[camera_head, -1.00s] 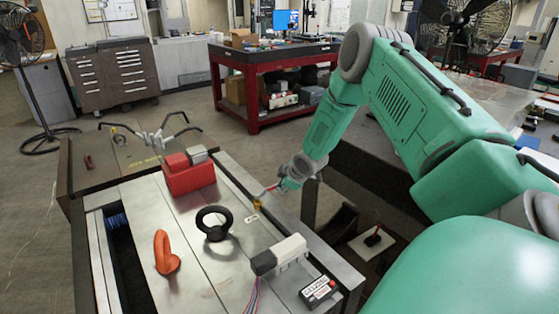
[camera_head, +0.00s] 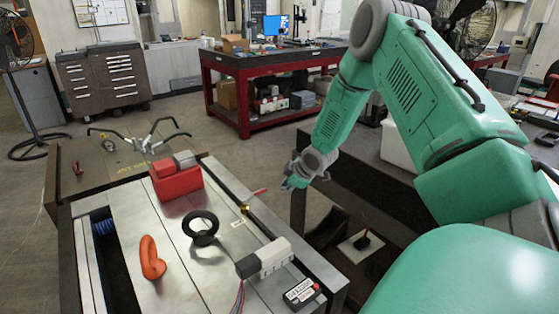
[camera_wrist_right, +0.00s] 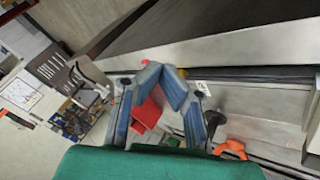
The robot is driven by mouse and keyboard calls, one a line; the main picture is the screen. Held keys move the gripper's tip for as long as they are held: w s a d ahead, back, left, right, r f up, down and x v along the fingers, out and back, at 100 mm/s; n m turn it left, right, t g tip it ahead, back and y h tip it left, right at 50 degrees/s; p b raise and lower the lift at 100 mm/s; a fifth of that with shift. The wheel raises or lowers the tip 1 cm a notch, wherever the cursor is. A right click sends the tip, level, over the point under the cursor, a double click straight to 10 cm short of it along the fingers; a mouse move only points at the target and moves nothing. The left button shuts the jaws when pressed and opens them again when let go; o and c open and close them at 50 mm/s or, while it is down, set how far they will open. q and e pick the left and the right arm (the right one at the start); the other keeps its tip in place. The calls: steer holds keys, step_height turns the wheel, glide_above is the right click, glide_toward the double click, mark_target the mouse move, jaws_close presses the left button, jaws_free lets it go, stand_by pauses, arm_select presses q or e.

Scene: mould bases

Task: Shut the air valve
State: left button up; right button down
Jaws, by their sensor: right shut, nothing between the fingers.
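The air valve has a small yellow body (camera_head: 245,209) at the right edge of the metal mould base. Its thin red handle (camera_head: 261,191) points out past that edge, away from the plate. In the wrist view the yellow part (camera_wrist_right: 183,72) shows just beside the fingertips, and a bit of red shows behind them. My right gripper (camera_head: 288,185) is shut and empty, to the right of the handle and apart from it in the head view. Its fingers also show in the wrist view (camera_wrist_right: 165,75), meeting at their tips. My left gripper is not in view.
On the mould base stand a red block (camera_head: 176,182), a black ring (camera_head: 201,228), an orange ring (camera_head: 152,258), a grey-white connector (camera_head: 264,259) and a small black box (camera_head: 302,294). A red workbench (camera_head: 217,67) stands behind. Open floor lies between.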

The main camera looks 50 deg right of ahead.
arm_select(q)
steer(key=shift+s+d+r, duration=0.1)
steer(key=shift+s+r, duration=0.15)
arm_select(e)
steer(key=s+r, duration=0.1)
steer(key=s+d+r, duration=0.1)
steer(key=shift+s+d+r, duration=0.1)
steer(key=shift+r, duration=0.2)
